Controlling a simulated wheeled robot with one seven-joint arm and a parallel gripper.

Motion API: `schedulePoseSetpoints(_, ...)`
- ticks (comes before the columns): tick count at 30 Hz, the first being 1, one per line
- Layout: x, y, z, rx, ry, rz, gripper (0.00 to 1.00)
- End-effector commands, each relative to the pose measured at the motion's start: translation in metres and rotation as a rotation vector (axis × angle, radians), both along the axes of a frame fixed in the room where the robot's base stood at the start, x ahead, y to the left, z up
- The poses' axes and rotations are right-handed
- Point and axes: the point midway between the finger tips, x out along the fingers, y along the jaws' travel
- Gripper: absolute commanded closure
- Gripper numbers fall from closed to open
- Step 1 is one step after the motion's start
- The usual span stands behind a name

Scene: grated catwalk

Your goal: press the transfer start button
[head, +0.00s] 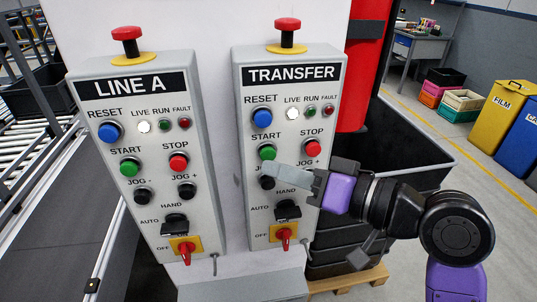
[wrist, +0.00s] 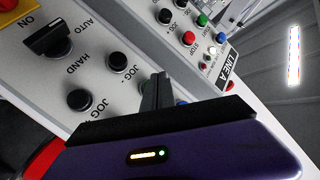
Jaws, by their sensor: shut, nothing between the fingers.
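The TRANSFER panel (head: 239,150) is the right-hand grey box in the head view. Its green START button (head: 267,152) shows left of the red STOP button (head: 312,148). My gripper (head: 252,170) is shut and empty, reaching in from the right with its fingertips just below the START button in the picture. Whether it touches the panel cannot be told. In the wrist view my gripper (wrist: 154,92) stands beside the black JOG buttons (wrist: 117,62). The START button is not clearly visible there, and the fingers hide part of the panel.
The LINE A panel (head: 136,220) with a similar layout stands to the left. Each panel has a red stop knob (head: 287,34) on top. A blue RESET button (head: 262,117) sits above START, a black JOG button (head: 267,183) below. A black bin (head: 400,150) stands behind my arm.

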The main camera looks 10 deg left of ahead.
Motion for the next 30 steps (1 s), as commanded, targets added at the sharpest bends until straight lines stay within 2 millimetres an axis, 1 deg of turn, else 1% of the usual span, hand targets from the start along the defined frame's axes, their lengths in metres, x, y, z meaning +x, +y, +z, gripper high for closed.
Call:
schedulePoseSetpoints(5,-0.006,-0.002,0.0,0.0,0.001,0.0,1.0)
schedulePoseSetpoints(15,-0.035,-0.01,0.0,0.0,0.001,0.0,1.0)
schedulePoseSetpoints(19,-0.044,-0.013,0.0,0.0,0.001,0.0,1.0)
schedulePoseSetpoints(23,-0.048,-0.014,0.0,0.0,0.0,0.0,1.0)
schedulePoseSetpoints(30,-0.048,-0.014,0.0,-0.001,0.0,0.001,1.0)
